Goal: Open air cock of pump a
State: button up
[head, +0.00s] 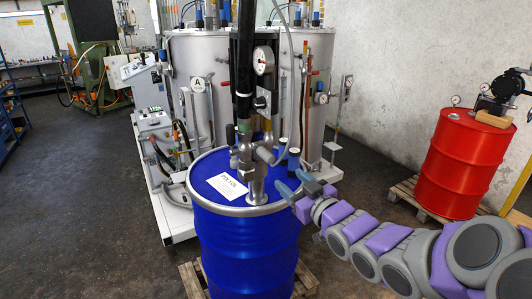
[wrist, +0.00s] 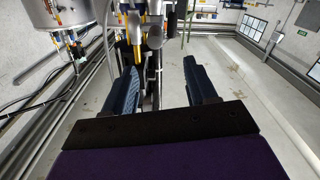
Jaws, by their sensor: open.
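A pump (head: 243,110) stands upright on the blue drum (head: 245,250), with a pressure gauge and pipe fittings on it. A blue-capped fitting (head: 293,158) sticks out low on the pump's right side, close to my gripper (head: 297,193). Which of the small fittings is the air cock I cannot tell. My gripper is open and empty at the drum's right rim. In the wrist view the two dark fingers of my gripper (wrist: 163,90) are spread apart, and a yellow pipe (wrist: 134,35) and grey fittings (wrist: 155,38) show beyond the left finger.
Large metal tanks (head: 195,85) with an "A" sign stand behind the blue drum. A control box (head: 153,125) is at their left. A red drum (head: 465,165) on a pallet (head: 410,195) stands at the right. Floor (head: 80,220) is clear at the left.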

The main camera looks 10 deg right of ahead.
aim_at(266, 156)
jog(key=p+x, duration=0.5)
jog(key=x, duration=0.2)
jog(key=shift+w+p, duration=0.15)
jog(key=shift+p, duration=0.15)
jog(key=x, duration=0.3)
jog(key=d+x, duration=0.1)
jog(key=x, duration=0.2)
jog(key=shift+w, duration=0.6)
jog(key=shift+w+a, duration=0.3)
jog(key=shift+a, duration=0.25)
jog(key=shift+d, duration=0.3)
jog(key=c, duration=0.4)
jog(key=shift+a, duration=0.1)
grip_shut()
